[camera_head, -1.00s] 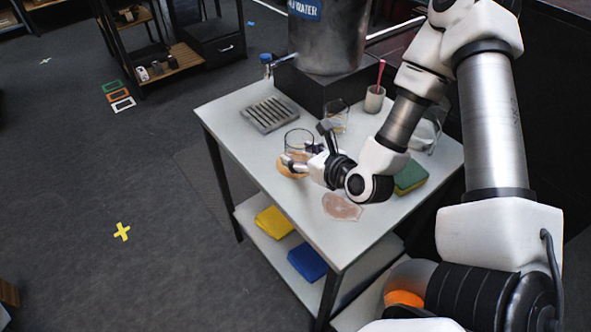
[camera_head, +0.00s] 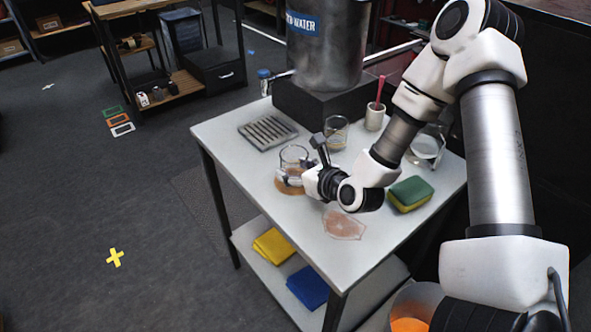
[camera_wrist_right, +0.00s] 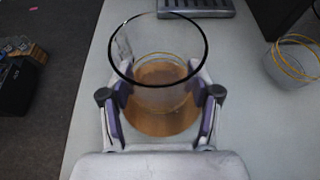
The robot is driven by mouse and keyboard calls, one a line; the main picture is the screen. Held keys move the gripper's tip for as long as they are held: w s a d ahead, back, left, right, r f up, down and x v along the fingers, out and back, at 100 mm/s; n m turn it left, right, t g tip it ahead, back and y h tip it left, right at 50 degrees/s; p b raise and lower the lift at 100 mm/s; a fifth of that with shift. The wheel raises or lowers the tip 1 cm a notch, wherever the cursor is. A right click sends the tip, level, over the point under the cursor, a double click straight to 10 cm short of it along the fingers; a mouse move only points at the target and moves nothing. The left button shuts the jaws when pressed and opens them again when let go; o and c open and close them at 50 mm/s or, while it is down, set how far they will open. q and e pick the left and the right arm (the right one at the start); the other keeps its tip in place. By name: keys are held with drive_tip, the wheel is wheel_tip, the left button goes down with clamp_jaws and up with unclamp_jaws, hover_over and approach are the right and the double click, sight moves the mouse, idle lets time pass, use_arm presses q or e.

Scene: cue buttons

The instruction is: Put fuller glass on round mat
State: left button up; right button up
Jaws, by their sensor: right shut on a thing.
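My right gripper (camera_wrist_right: 161,106) is shut on a clear glass (camera_head: 294,156), with one pad on each side of it. The glass (camera_wrist_right: 158,50) is upright and fills the middle of the right wrist view. My left gripper is out of view.
A slatted drip tray (camera_head: 268,132) lies at the back left of the table. A water dispenser (camera_head: 325,50) stands behind. A cup with a pink stick (camera_head: 375,118), a glass pitcher (camera_head: 427,147), and a green-yellow sponge (camera_head: 410,194) are at right. A flat pinkish patch (camera_head: 343,225) lies in front.

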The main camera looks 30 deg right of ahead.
sight(303, 169)
drive_tip(key=o, duration=1.3)
drive_tip(key=shift+f, duration=0.1)
drive_tip(key=shift+r+p, duration=0.35)
drive_tip(key=shift+p, duration=0.1)
drive_tip(key=shift+s, duration=0.35)
drive_tip(key=p+v, duration=0.2)
drive_tip(key=v, duration=0.1)
drive_tip(key=r+p+v, duration=0.1)
drive_tip(key=p+v, duration=0.1)
drive_tip(key=v, duration=0.1)
drive_tip(key=shift+w, duration=0.15)
drive_tip(key=p+v, duration=0.1)
drive_tip(key=p, duration=0.1)
drive_tip(key=p+v, duration=0.2)
drive_tip(key=p, duration=0.1)
drive_tip(key=p+v, duration=0.1)
drive_tip(key=p, duration=0.1)
drive_tip(key=shift+s+f+p, duration=0.15)
drive_tip(key=shift+s+p, duration=0.25)
drive_tip(key=shift+s+d+f, duration=0.1)
drive_tip(key=shift+s+d, duration=0.05)
drive_tip(key=shift+s, duration=0.25)
drive_tip(key=shift+w+f, duration=0.1)
